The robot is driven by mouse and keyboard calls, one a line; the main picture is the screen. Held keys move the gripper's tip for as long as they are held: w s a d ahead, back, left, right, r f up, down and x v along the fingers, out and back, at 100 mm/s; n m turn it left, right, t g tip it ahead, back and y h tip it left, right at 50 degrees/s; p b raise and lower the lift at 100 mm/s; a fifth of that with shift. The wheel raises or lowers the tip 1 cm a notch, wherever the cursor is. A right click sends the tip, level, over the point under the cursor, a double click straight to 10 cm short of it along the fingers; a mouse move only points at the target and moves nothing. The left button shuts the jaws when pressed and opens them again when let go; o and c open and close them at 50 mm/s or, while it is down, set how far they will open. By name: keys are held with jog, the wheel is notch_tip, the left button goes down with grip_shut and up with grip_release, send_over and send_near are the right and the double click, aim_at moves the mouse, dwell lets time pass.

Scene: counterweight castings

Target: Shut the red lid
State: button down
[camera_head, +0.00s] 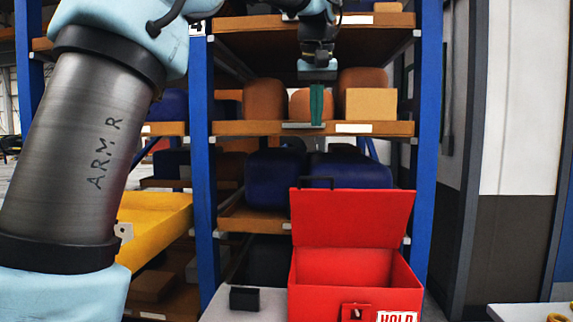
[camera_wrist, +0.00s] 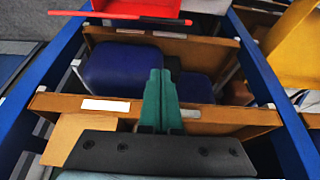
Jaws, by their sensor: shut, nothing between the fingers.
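The red lid (camera_head: 352,218) stands open and upright at the back of the red box (camera_head: 345,268), with a dark handle (camera_head: 318,182) on its top edge. The box has a hasp and a "HOLD" label on its front.
A blue-posted rack with wooden shelves (camera_head: 260,128) stands behind, holding brown and dark blue castings and a cardboard box (camera_head: 370,104). A yellow tray (camera_head: 155,230) is at the left. A small black block (camera_head: 244,298) sits left of the red box on a pale surface.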

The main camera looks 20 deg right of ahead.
jog(key=p, duration=0.1)
send_over(315, 177)
jog(key=w+d, duration=0.2)
jog(key=w, duration=0.2)
notch_tip(315, 177, down, 9)
jog(key=shift+s+a+f, duration=0.3)
jog(key=shift+s+f, duration=0.05)
jog(key=shift+s, duration=0.25)
jog(key=shift+s+a+f, duration=0.3)
jog(key=shift+s, duration=0.25)
jog(key=shift+s+f, duration=0.15)
jog(key=shift+f, duration=0.15)
jog(key=shift+s+a+f, duration=0.2)
jog(key=shift+s+f, duration=0.05)
jog(key=shift+s, duration=0.05)
